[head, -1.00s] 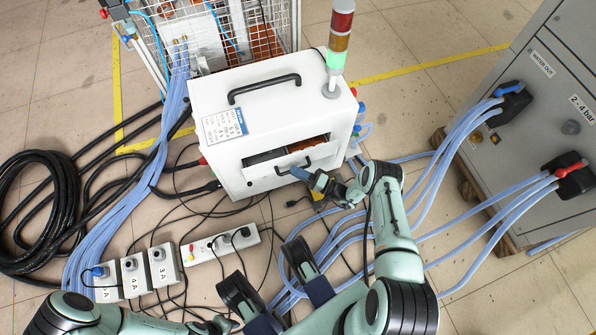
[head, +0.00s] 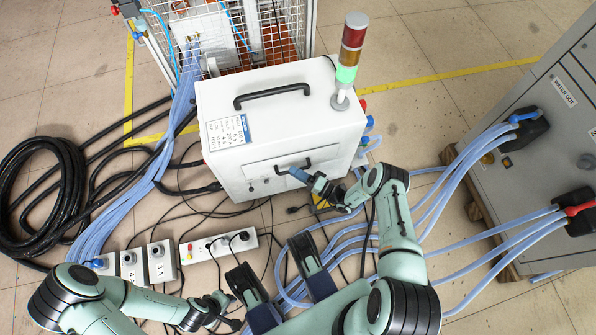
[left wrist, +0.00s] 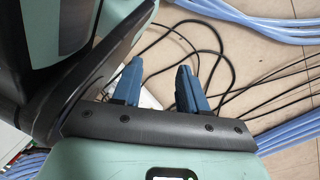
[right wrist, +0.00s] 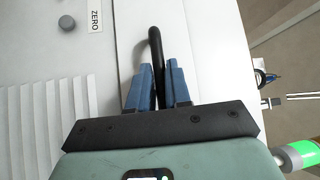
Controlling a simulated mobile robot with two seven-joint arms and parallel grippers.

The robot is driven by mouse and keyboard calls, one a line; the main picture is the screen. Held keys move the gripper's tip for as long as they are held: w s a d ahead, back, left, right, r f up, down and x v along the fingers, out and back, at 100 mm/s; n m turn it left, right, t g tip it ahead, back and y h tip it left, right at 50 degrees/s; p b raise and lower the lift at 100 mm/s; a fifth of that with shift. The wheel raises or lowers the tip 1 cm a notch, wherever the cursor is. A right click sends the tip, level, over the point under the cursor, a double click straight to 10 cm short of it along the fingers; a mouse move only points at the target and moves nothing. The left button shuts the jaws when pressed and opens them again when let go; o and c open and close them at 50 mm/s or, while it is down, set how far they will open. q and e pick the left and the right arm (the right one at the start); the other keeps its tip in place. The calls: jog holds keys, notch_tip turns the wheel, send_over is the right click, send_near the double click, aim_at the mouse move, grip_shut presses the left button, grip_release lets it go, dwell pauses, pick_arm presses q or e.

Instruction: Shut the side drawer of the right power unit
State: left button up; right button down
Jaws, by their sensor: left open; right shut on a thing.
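The right power unit (head: 222,92) is a white box with a black carrying handle on top, in the middle of the head view. Its side drawer (head: 262,171) faces me, and its front looks flush or nearly flush with the box, with no opening visible above it. My right gripper (head: 299,174) is shut on the drawer's black handle (right wrist: 155,45), which stands between the blue fingers in the right wrist view (right wrist: 160,82). My left gripper (left wrist: 158,80) is open and empty, low over the floor cables, away from the unit.
A signal tower (head: 350,55) with a green light stands on the unit's right corner. Blue hoses run to a grey cabinet (head: 545,130) at right. A black cable coil (head: 40,200), power strip (head: 218,246) and loose cables lie on the floor. A wire cage (head: 240,40) stands behind.

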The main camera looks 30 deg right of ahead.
jog(key=shift+w+d, duration=0.15)
jog(key=shift+w, duration=0.1)
jog(key=c, duration=1.1)
grip_release()
pick_arm(q)
jog(key=shift+w, duration=0.1)
jog(key=shift+t, duration=0.8)
jog(key=w+r, duration=0.1)
jog(key=w+r+p, duration=0.1)
jog(key=w+p, duration=0.1)
jog(key=w, duration=0.1)
jog(key=shift+d+r, duration=0.25)
jog(key=shift+r, duration=0.15)
pick_arm(e)
jog(key=v, duration=1.3)
jog(key=shift+s, duration=0.15)
